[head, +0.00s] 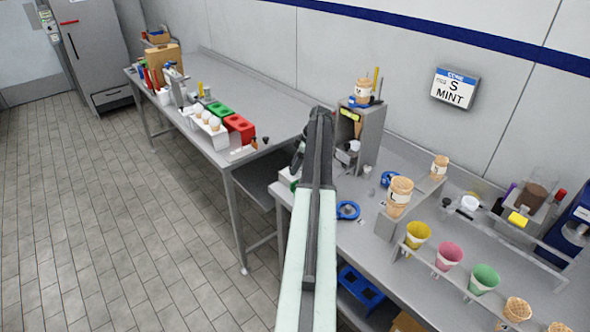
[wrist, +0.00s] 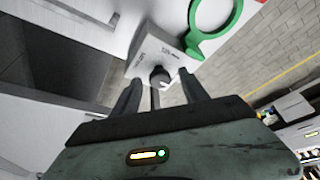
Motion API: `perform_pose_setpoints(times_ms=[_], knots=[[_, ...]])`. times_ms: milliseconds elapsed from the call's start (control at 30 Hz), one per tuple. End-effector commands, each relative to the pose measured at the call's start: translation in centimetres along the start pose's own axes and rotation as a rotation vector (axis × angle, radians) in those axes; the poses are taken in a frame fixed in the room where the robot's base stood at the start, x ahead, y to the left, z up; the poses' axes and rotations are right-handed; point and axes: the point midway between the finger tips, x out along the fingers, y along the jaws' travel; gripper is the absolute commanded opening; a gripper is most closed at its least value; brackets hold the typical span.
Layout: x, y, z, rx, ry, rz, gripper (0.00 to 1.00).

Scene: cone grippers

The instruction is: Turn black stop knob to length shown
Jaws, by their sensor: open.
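In the wrist view a round black knob (wrist: 160,77) sits at the front of a pale grey block (wrist: 165,55) with small lettering. My gripper (wrist: 161,86) is open, one dark finger on each side of the knob in the picture. I see no clear contact, and the depth between them is hard to tell. A thin rod shows just below the knob. In the head view a wall sign (head: 455,88) reads "CONE S MINT". There my arm hides most of the area around my gripper (head: 297,157), and I cannot make out the knob.
A green ring (wrist: 193,42) lies beside the block in the wrist view. In the head view a grey dispenser tower (head: 372,135), a blue ring (head: 347,211) and a rack of coloured cups (head: 449,254) stand right of my arm. The left bench (head: 225,88) holds red and green blocks.

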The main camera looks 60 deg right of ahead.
Motion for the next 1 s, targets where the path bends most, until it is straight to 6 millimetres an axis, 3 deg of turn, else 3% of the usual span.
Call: perform_pose_setpoints(times_ms=[100, 267, 300, 667, 1000], knots=[[-0.13, -0.01, -0.06, 0.0, 0.0, 0.0, 0.49], [-0.13, 0.0, -0.08, 0.0, 0.0, 0.0, 0.05], [-0.12, 0.0, -0.08, 0.0, 0.0, 0.0, 0.0], [-0.1, -0.13, -0.12, 0.048, 0.0, 0.021, 0.0], [-0.07, -0.5, -0.19, 0.274, -0.001, 0.115, 0.0]])
